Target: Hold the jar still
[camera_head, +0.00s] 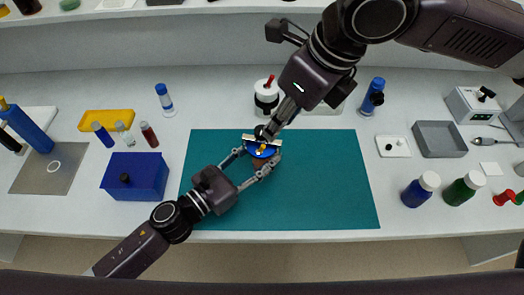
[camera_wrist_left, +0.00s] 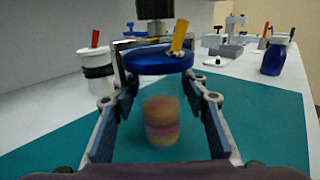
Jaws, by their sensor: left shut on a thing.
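The jar has a brown body with a pinkish band (camera_wrist_left: 162,125) and a wide blue lid (camera_wrist_left: 155,62) with a yellow tab (camera_wrist_left: 180,38). It stands on the teal mat (camera_head: 325,190); in the head view the blue lid (camera_head: 254,152) partly hides the body (camera_head: 259,163). My left gripper (camera_head: 257,162) comes from the front left and is shut on the jar, one finger on each side at about lid height. My right gripper (camera_head: 263,138) reaches down from above, right over the lid. Its exact contact with the lid is hidden, and I cannot tell its opening.
A blue box (camera_head: 135,178) stands left of the mat. A white container with a red stick (camera_head: 266,97) stands behind it. A grey tray (camera_head: 440,139) and blue and green bottles (camera_head: 415,193) are on the right. The mat's right half is clear.

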